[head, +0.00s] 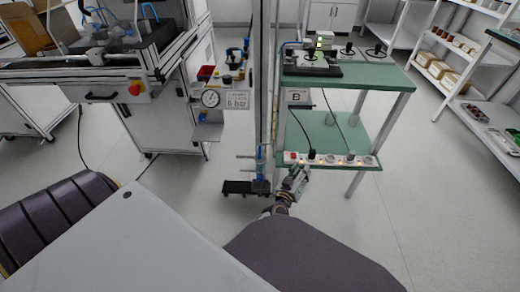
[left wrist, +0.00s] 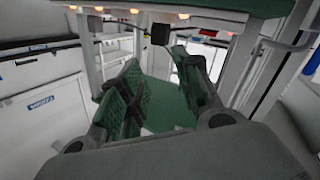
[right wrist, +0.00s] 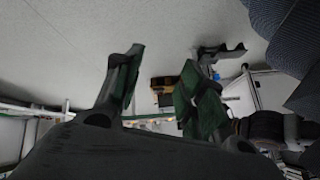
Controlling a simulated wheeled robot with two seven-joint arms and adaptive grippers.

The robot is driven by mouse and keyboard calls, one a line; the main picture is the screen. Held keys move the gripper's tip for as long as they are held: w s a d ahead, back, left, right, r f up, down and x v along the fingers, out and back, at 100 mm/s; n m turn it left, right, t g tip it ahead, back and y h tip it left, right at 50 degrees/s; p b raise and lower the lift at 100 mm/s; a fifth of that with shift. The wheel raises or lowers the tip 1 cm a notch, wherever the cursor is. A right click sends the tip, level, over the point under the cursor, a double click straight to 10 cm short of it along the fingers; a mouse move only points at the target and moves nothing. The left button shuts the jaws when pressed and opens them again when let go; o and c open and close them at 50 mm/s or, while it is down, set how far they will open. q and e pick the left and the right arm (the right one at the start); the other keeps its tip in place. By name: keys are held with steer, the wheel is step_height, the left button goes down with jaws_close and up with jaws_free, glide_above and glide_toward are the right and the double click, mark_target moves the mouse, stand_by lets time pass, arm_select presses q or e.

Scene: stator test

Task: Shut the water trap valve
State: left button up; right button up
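A thin vertical pipe (head: 262,100) runs down between the two benches, with small blue fittings (head: 262,152) low on it. A blue part (head: 261,186) sits at its foot by a dark block (head: 237,187). I cannot tell which is the water trap valve, or its handle's position.
A lit power strip (head: 332,159) edges the lower shelf of the green bench (head: 375,77). A pressure gauge (head: 211,98) with a 6 bar sign (head: 237,101) hangs left of the pipe. A white-framed machine (head: 170,110) stands left.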

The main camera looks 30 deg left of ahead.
arm_select(q)
steer(key=s+a+f+n+g+y, duration=0.1)
steer(key=s+a+g+y, duration=0.1)
steer(key=a+y, duration=0.3)
steer(key=s+a+f+n+g+y, duration=0.2)
steer(key=s+a+y, duration=0.2)
steer(key=a+y, duration=0.2)
steer(key=shift+s+a+f, duration=0.2)
steer(key=shift+a+f, duration=0.1)
steer(key=shift+a, duration=0.8)
arm_select(e)
steer(key=shift+s+d+f+g+h, duration=0.15)
steer(key=shift+s+d+g+h, duration=0.2)
steer(key=shift+s+d, duration=0.2)
arm_select(q)
steer(key=shift+w, duration=0.1)
arm_select(e)
steer(key=shift+w+a, duration=0.15)
